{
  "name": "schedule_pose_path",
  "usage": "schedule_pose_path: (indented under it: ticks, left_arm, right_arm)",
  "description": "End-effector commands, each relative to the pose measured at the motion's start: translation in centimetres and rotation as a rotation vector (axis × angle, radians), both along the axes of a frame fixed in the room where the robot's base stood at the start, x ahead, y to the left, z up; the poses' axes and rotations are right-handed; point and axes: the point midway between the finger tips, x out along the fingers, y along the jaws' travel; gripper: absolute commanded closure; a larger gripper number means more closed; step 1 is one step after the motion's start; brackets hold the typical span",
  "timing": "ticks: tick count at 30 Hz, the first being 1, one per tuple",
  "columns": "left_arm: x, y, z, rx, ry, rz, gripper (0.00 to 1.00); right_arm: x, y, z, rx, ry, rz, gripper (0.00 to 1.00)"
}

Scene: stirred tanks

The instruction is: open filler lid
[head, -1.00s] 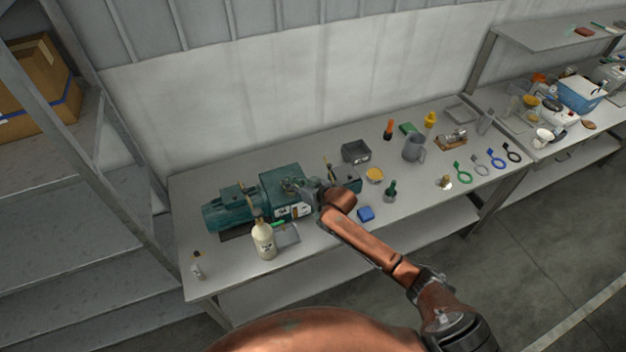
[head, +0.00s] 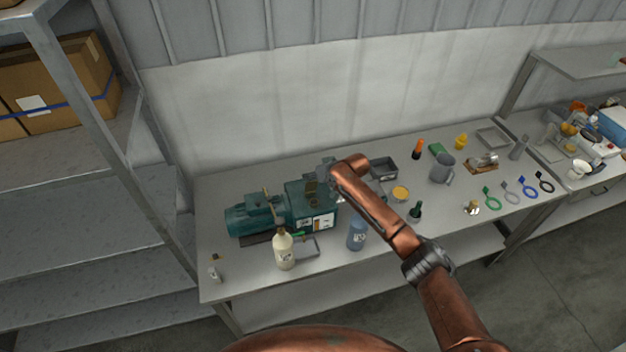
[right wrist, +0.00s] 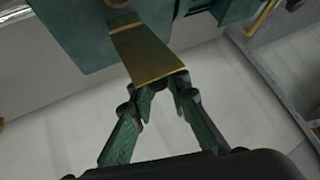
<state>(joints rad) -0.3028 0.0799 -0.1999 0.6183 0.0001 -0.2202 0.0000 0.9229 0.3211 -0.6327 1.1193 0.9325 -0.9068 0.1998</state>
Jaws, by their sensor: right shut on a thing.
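The green machine (head: 296,205) stands on the left part of the bench. Its filler lid (head: 312,187) stands up above a dark round opening on top of the housing. In the right wrist view the lid is a brass-edged plate (right wrist: 143,50) that reaches from the green housing to my fingertips. My right gripper (head: 324,173) is above the housing, beside the lid. In the right wrist view my gripper (right wrist: 172,82) has its fingers closed together at the lid's free edge. My left gripper is not in view.
A cream bottle (head: 284,250) and a blue bottle (head: 357,234) stand in front of the machine. A grey tray (head: 383,168), a yellow-topped dish (head: 400,194) and a grey jug (head: 441,168) are to the right. A metal shelf rack (head: 60,170) stands at the left.

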Motion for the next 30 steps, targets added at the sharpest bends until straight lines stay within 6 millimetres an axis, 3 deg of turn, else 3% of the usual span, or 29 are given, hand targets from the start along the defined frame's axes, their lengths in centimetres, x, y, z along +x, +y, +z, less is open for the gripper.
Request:
schedule_pose_path:
  ticks: [27,28,30]
  left_arm:
    - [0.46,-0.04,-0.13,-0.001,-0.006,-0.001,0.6]
    - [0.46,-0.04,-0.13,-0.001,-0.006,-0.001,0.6]
    - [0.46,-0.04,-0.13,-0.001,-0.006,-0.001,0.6]
  right_arm:
    - [0.83,-0.68,0.49,-0.006,-0.014,-0.009,1.0]
    - [0.84,-0.69,0.5,-0.006,-0.014,-0.009,0.87]
    - [0.8,-0.65,0.47,-0.005,-0.013,-0.008,0.82]
